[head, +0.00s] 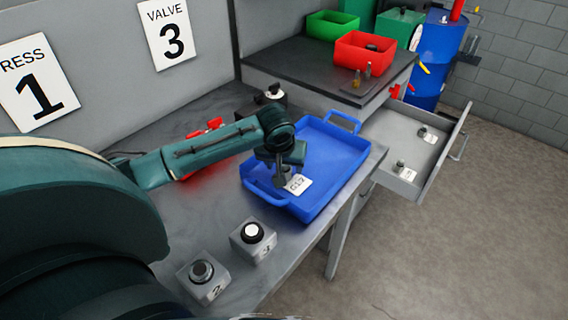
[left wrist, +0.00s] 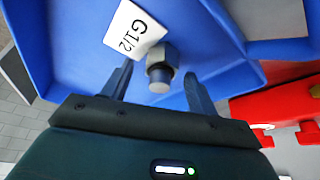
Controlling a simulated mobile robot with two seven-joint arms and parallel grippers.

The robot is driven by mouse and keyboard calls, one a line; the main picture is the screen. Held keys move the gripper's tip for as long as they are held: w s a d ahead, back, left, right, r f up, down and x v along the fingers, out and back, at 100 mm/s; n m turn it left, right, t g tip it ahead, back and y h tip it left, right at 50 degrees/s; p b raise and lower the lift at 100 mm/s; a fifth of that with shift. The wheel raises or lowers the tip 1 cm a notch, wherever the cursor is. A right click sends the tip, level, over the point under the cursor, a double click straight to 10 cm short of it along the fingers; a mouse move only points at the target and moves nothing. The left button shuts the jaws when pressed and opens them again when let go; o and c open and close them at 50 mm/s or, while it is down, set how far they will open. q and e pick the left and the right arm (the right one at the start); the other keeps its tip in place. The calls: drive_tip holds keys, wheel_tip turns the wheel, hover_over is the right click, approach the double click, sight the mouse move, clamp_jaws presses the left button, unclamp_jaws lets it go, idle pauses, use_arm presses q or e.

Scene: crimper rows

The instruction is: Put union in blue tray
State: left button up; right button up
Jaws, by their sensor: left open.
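The blue tray (head: 345,150) lies on the grey bench. In it is a grey metal fitting with a hex part, seen in the left wrist view (left wrist: 160,68), next to a white tag marked G1/2 (left wrist: 135,30); it looks like the union. The tag also shows in the head view (head: 297,185). My left gripper (head: 281,178) is over the near left part of the tray. Its two fingers are apart, with the fitting showing between them in the left wrist view (left wrist: 157,86); contact cannot be told. My right gripper is not in view.
An open drawer (head: 440,150) to the right holds two small fittings with tags. A red bin (head: 363,50) and green bin (head: 331,24) stand on the dark raised top. Two button boxes (head: 253,240) (head: 203,275) stand on the near bench. A red object (head: 205,128) is behind my arm.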

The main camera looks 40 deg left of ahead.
use_arm(q)
drive_tip(key=v, duration=1.2)
drive_tip(key=shift+r, duration=0.15)
